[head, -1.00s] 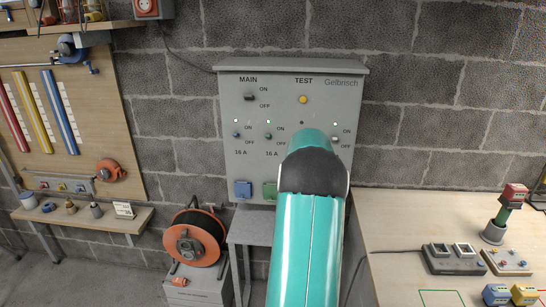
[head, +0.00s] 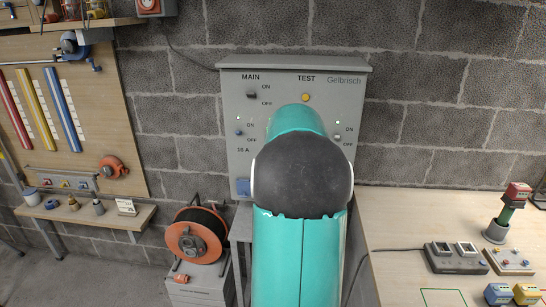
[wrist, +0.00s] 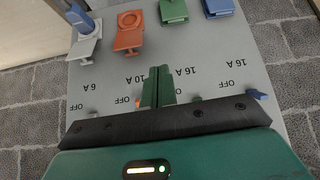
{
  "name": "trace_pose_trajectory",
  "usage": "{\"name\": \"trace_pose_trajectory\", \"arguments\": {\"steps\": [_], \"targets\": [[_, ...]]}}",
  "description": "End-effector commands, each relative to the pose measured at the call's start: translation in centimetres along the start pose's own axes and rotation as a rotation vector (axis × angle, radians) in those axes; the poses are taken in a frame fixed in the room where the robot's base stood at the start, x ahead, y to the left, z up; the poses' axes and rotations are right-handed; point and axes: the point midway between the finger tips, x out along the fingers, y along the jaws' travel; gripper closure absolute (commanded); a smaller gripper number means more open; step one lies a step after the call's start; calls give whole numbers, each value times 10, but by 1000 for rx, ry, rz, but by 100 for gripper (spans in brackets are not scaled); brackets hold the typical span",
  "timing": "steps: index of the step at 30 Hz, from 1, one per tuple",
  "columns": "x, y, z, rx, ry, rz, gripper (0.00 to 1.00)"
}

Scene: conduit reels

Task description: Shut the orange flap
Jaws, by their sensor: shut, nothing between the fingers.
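The orange flap (wrist: 128,38) stands open beside the orange round socket (wrist: 130,18), at the top of the wrist view, which shows the panel upside down. My gripper (wrist: 157,76) is shut and empty, its fingers pointing at the panel, with their tips lower and right of the flap and apart from it in the picture. In the head view my own arm covers the gripper, the orange flap and most of the lower right of the grey panel (head: 238,90).
In the wrist view a whitish socket with its flap open (wrist: 86,46) is left of the orange one. A green cover (wrist: 173,10) and a blue cover (wrist: 217,8) are to the right, both looking shut. Switches line the panel. A cable reel (head: 196,238) and a workbench (head: 395,215) flank it.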

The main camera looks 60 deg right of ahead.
Motion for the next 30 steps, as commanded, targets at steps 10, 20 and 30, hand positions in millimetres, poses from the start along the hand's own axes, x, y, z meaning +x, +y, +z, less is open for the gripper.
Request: {"name": "trace_pose_trajectory", "arguments": {"steps": [10, 20, 30], "targets": [[-23, -40, 11, -49, -11, -35, 100], [-25, -43, 12, -53, -12, -38, 100], [-88, -132, 53, -180, -30, -127, 100]]}}
